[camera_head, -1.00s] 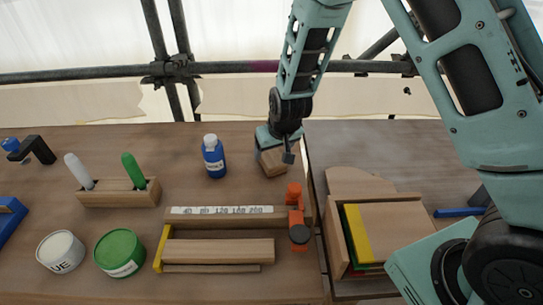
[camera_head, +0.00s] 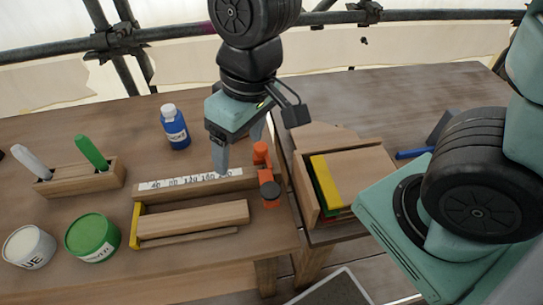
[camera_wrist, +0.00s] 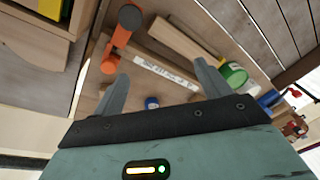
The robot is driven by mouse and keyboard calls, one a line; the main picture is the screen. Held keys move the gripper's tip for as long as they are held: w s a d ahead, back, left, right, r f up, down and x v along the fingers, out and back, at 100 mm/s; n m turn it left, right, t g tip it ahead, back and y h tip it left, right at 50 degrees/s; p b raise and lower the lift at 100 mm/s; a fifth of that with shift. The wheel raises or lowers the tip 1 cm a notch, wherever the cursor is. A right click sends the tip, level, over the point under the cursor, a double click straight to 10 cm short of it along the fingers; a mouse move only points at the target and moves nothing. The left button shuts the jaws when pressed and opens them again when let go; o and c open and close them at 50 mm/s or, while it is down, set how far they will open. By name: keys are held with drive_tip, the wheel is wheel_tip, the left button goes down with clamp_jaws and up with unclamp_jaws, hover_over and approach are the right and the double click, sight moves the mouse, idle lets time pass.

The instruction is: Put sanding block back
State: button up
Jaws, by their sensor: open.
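Nothing in view is plainly marked as the sanding block, and I cannot tell which wooden piece it is. A wooden box (camera_head: 305,190) at right holds yellow, green and wooden pieces. My gripper (camera_head: 240,155) is open above the bench, near the rack's right end. The small block seen earlier under my gripper is not visible now.
Orange clamp-like parts (camera_head: 268,182) stand at the rack's right end, close to my gripper. A blue bottle (camera_head: 174,127), a marker holder (camera_head: 85,179), a green tin (camera_head: 92,238) and a white tin (camera_head: 28,247) stand to the left. A gap separates bench and right-hand surface.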

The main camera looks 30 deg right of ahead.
drive_tip(key=s+d+r+n+h, duration=0.1)
drive_tip(key=s+n, duration=0.1)
drive_tip(key=s, duration=0.5)
drive_tip(key=shift+s+d+r+g, duration=0.25)
drive_tip(key=shift+d+r+g, duration=0.05)
drive_tip(key=shift+d, duration=0.1)
